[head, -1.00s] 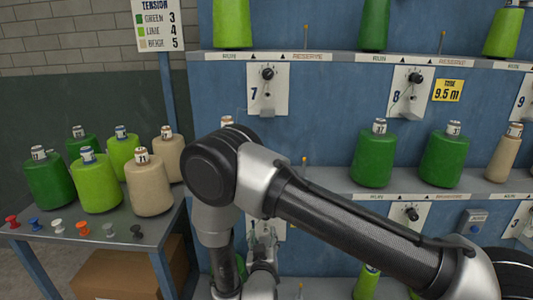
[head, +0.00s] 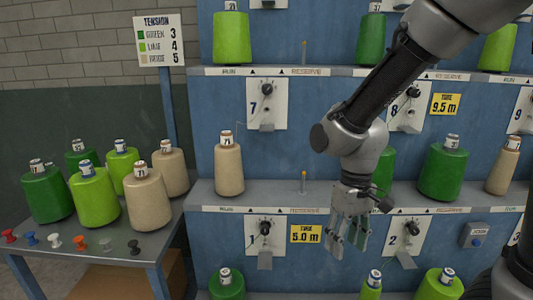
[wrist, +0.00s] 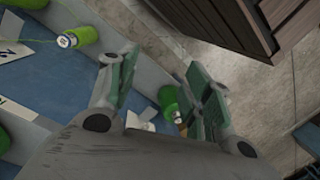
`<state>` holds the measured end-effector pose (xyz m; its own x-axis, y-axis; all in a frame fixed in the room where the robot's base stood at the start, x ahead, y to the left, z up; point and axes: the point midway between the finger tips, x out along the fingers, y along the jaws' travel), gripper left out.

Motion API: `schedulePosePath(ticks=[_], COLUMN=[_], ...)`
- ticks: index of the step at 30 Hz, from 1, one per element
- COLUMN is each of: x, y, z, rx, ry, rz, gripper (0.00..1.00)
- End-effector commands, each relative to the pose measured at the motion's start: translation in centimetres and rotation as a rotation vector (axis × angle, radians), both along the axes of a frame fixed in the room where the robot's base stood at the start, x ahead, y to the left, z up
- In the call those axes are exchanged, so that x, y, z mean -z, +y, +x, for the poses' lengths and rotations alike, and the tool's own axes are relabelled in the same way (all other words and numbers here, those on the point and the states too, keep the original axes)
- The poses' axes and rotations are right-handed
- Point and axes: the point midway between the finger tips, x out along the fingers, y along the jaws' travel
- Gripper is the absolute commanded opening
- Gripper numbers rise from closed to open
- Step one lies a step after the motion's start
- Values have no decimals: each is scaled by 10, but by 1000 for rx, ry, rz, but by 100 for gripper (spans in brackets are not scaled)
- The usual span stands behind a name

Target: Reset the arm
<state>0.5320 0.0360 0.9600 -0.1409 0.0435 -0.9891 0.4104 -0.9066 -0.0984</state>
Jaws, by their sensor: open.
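My gripper (head: 347,238) hangs from my raised arm in front of the blue rack (head: 290,160), pointing down, between the dials marked 1 and 2. Its fingers are apart with nothing between them. In the wrist view my gripper (wrist: 160,95) also shows open and empty, with green finger pads. My arm hides part of a green yarn cone (head: 384,170) on the middle shelf.
A beige cone (head: 228,168) and a green cone (head: 444,170) stand on the middle shelf. A metal table (head: 185,235) at left holds several cones and coloured pins. A tension sign (head: 160,40) stands behind it. The wrist view shows a dark slatted box (wrist: 230,25) on the floor.

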Motion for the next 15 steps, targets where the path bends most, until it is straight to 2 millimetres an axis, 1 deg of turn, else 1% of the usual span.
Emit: schedulePosePath(ticks=[1,3,6,9,10,12,15], x=[-22,-48,-80,-107,-114,-129,-148], y=[-24,-56,-97,-130,-138,-152,-168], z=[-6,-17,-33,-45,-48,-56,-64], rx=[26,57,121,199,225,286,360], ry=[-21,-48,-116,-229,-266,-343,-436], rz=[-3,-17,-27,-20,-15,0,13], gripper=[50,50,50,50,50,50,50])
